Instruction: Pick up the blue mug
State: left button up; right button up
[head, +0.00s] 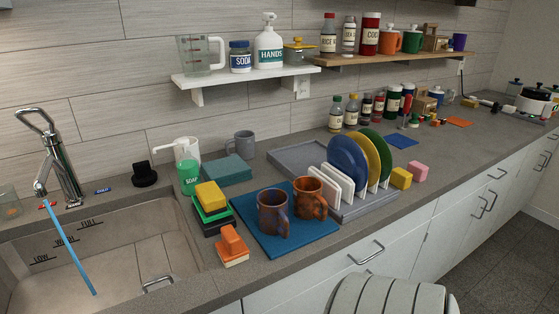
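No plainly blue mug shows in the head view. A brown mug with a bluish-purple tint on its side and handle (272,213) stands upright on a blue mat (312,238) on the counter. A rusty orange-brown mug (309,199) stands right behind it to the right, very close; I cannot tell if they touch. A grey-blue mug (240,145) stands further back against the wall. A small purple mug (459,42) is at the right end of the wooden shelf. Neither of my grippers is in view.
The sink (120,262) with running water is at the left. Sponges (212,196) and a soap bottle (189,174) stand left of the mat. A dish rack (350,213) with plates stands right of it. Shelves hang above the counter. The mat's front edge lies near the counter edge.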

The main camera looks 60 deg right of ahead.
aim_at(271, 204)
jog(key=z, duration=1.8)
jog(key=u, duration=1.25)
jog(key=k+l, duration=0.1)
jog(key=l, duration=0.25)
jog(key=k+l, duration=0.1)
jog(key=l, duration=0.25)
jog(key=k+l+z, duration=0.1)
jog(key=l, duration=0.25)
